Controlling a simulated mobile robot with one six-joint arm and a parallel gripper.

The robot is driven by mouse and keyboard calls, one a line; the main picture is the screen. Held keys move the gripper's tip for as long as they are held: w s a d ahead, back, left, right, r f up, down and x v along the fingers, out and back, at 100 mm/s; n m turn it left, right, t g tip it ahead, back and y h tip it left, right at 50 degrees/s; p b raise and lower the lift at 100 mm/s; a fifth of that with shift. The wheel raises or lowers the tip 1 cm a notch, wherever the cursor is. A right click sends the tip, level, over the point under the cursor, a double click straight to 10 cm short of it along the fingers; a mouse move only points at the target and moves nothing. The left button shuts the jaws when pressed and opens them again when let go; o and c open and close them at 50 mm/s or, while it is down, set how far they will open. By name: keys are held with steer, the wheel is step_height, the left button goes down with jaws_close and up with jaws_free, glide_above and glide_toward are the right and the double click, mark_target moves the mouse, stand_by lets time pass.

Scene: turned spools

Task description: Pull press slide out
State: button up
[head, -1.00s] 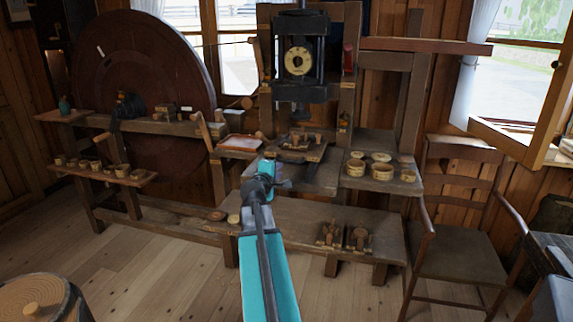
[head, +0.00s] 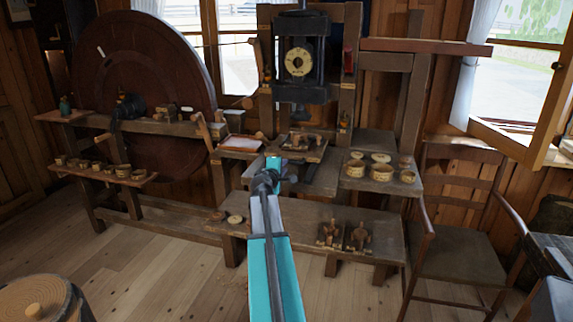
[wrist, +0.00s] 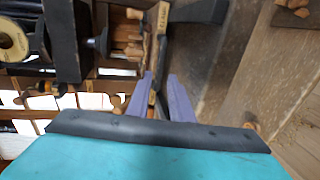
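The press (head: 299,62) is a black frame with a pale round dial on the bench. Its slide (head: 318,154), a dark wooden board carrying small wooden pieces, sits below the press head. My gripper (head: 274,162) is at the slide's front left in the head view, its fingertips too small to make out there. In the wrist view my gripper (wrist: 160,84) has two purple fingers apart, with a narrow dark edge showing between them. I cannot tell whether the fingers touch anything.
Several wooden rings (head: 383,172) stand on the bench to the right. Clamped wooden pieces (head: 345,235) lie on the lower shelf. A chair (head: 458,240) stands at the right and a large dark wheel (head: 145,85) at the left. The floor in front (head: 175,262) is clear.

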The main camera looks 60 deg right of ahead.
steer(key=shift+p+x, duration=0.35)
steer(key=shift+x, duration=3)
jaws_close()
steer(key=shift+w+a+f, duration=0.1)
steer(key=shift+a, duration=0.25)
steer(key=shift+d, duration=0.15)
